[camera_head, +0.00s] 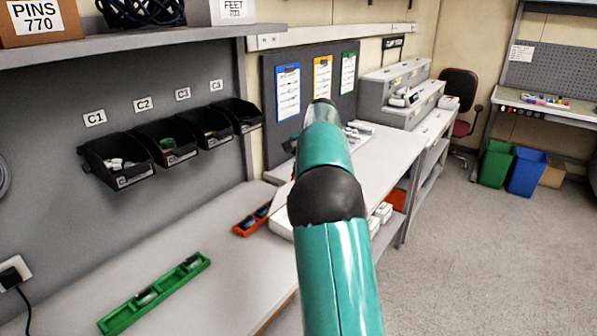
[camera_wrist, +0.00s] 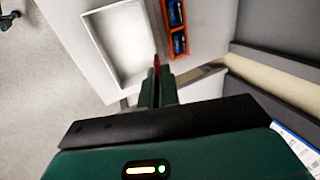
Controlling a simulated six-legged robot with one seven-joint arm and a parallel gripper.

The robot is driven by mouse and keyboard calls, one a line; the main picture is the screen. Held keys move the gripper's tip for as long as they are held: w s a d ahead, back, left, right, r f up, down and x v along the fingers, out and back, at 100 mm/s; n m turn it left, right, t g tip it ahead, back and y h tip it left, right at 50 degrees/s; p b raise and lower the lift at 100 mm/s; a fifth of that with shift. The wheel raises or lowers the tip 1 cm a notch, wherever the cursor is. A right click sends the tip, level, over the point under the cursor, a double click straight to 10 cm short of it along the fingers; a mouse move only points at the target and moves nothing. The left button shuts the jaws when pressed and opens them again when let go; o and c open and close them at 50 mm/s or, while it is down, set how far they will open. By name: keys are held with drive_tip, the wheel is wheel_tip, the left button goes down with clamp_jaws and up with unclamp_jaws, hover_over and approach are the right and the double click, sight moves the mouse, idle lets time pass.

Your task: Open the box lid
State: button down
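A white box (camera_wrist: 122,42) lies on the bench in the upper middle of the wrist view. It shows a pale rim around a flat, lighter inner area; I cannot tell whether this is a lid or the open inside. In the head view a white edge of it (camera_head: 281,224) shows beside my arm, which hides the rest. My gripper (camera_wrist: 158,76) has its fingers close together by the box's lower right corner in the wrist view. I cannot tell whether they touch it or are fully shut. My gripper is hidden behind my arm in the head view.
A red tray (camera_wrist: 179,42) with blue items lies beside the box. A green tray (camera_head: 155,294) lies nearer on the bench. Black bins (camera_head: 118,163) hang on the wall above. A grey stepped unit (camera_head: 398,95) stands farther back.

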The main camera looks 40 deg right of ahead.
idle(0.3)
drive_tip(key=c, duration=1.6)
unclamp_jaws()
drive_tip(key=shift+r, duration=0.1)
drive_tip(key=shift+s+v, duration=0.2)
drive_tip(key=shift+v, duration=3.75)
drive_tip(key=shift+s+v, duration=0.25)
drive_tip(key=shift+v, duration=3.7)
drive_tip(key=shift+d+f, duration=0.1)
drive_tip(key=shift+f, duration=0.1)
drive_tip(key=shift+r, duration=0.1)
